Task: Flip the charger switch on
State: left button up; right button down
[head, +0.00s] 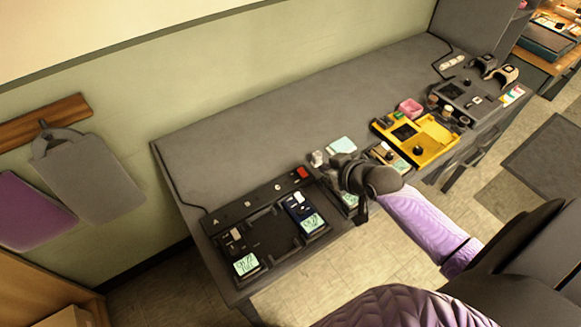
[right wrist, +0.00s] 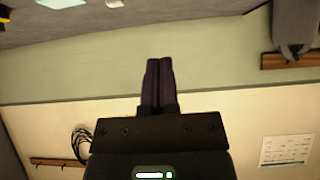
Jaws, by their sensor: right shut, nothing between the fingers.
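The dark charger (head: 262,208) lies along the front left part of the table. A red switch (head: 301,172) shows at the right end of its back strip; which way it is set is too small to tell. Two units with pale green screens stand in its bays, one at the left (head: 245,264) and one at the right (head: 308,220). My right gripper (head: 335,173) is just right of the red switch, apart from it as far as I can tell. In the right wrist view its dark fingers (right wrist: 158,85) are together and empty. My left gripper is out of view.
A yellow tray (head: 432,152), a pink box (head: 411,108) and a dark device (head: 465,97) stand further right on the table. A pale green card (head: 342,145) lies behind my right gripper. The table's back left (head: 230,130) is clear.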

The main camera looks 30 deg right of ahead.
jog(key=b, duration=0.6)
send_over(303, 173)
jog(key=f, duration=0.6)
jog(key=shift+s+f, duration=0.15)
jog(key=shift+s, duration=0.1)
notch_tip(303, 173, down, 2)
jog(key=shift+f+b, duration=0.25)
jog(key=shift+b, duration=0.45)
jog(key=shift+w+f, duration=0.1)
jog(key=shift+f, duration=0.3)
jog(key=shift+w+f, duration=0.1)
jog(key=shift+f, duration=0.05)
